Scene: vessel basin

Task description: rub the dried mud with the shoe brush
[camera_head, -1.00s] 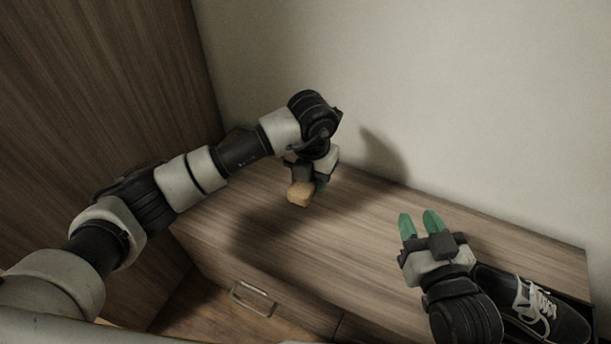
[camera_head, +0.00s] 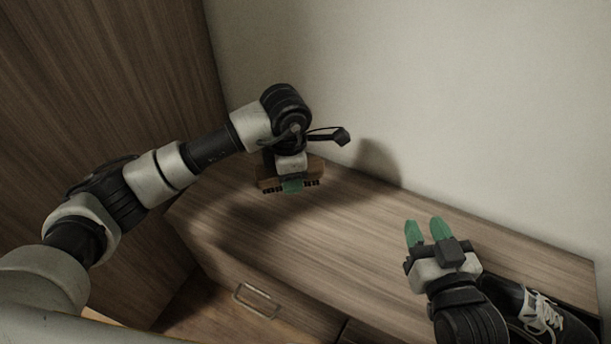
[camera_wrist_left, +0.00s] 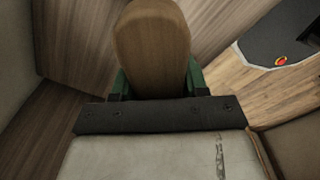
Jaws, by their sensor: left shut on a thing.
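My left gripper (camera_head: 292,185) is shut on the shoe brush (camera_head: 268,171), above the left part of the wooden cabinet top. The brush has a brown wooden back and dark bristles that point down. In the left wrist view the brush (camera_wrist_left: 152,45) shows as a rounded brown block between the green fingers. My right gripper (camera_head: 427,232) is open and empty, over the right part of the cabinet top. A black shoe (camera_head: 541,310) with white laces lies at the far right, partly hidden by my right arm. I cannot make out dried mud on it.
The wooden cabinet top (camera_head: 345,235) is clear between the two grippers. A drawer handle (camera_head: 256,299) is on its front. A pale wall (camera_head: 440,90) stands behind, and a tall dark wood panel (camera_head: 110,80) stands at the left.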

